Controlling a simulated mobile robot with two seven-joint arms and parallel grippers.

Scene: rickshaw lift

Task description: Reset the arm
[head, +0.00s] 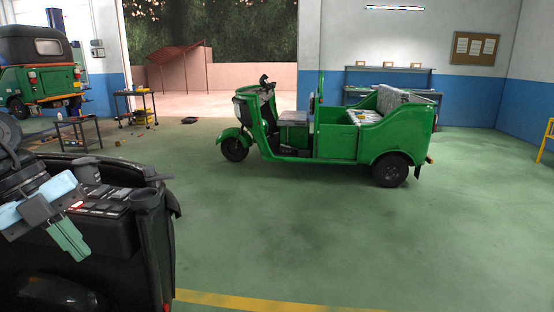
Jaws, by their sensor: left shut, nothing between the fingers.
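My left gripper (72,243) shows at the lower left, with pale green fingers pointing down and to the right. Its fingers are together and nothing shows between them. It is in front of a black panel (120,235) with several grey and dark buttons (100,203) on its top. I cannot tell whether the fingers touch the panel. The arm hides part of the panel's left side. My right gripper is out of view.
A green three-wheeler (335,142) stands on the floor in the middle. Another green rickshaw with a dark roof (35,45) stands raised at the far left. Small tables (78,120) (135,92) stand near it. The green floor (330,245) in front is clear.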

